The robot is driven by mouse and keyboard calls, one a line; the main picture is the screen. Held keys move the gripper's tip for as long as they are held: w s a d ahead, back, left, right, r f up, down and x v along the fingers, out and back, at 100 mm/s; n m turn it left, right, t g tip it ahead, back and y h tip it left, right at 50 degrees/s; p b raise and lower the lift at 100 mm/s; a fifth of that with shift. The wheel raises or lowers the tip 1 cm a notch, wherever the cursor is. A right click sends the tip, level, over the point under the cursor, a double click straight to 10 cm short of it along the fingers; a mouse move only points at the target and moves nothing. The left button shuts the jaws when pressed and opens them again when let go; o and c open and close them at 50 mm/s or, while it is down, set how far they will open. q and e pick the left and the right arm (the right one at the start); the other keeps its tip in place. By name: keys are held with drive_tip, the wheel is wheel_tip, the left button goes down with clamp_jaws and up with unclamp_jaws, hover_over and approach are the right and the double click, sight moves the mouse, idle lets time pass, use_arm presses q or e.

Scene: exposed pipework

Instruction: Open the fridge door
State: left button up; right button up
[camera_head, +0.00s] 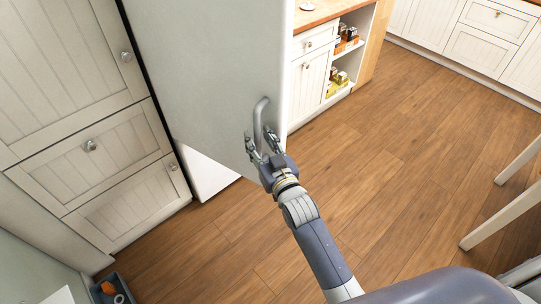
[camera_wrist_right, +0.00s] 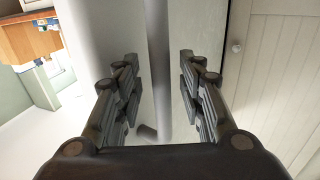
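The fridge door (camera_head: 205,70) is a tall, pale grey-green panel in the upper middle of the head view. Its curved grey handle (camera_head: 261,112) is near the door's right edge. My right gripper (camera_head: 262,140) is at the lower part of the handle, with one finger on each side. In the right wrist view the handle bar (camera_wrist_right: 158,65) runs between the two spread fingers (camera_wrist_right: 158,85), with visible space on both sides. The gripper is open. I cannot tell whether the door is ajar. My left gripper is not in view.
White cabinets (camera_head: 85,145) with round knobs stand left of the fridge. A counter unit with open shelves (camera_head: 345,65) is behind it at right. White furniture legs (camera_head: 505,215) stand at far right. A blue tray (camera_head: 122,281) is at lower left. The wooden floor (camera_head: 390,150) is clear.

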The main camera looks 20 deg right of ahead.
drive_tip(key=s+d, duration=0.2)
drive_tip(key=s, duration=0.9)
drive_tip(key=shift+w, duration=0.1)
drive_tip(key=shift+c, duration=0.5)
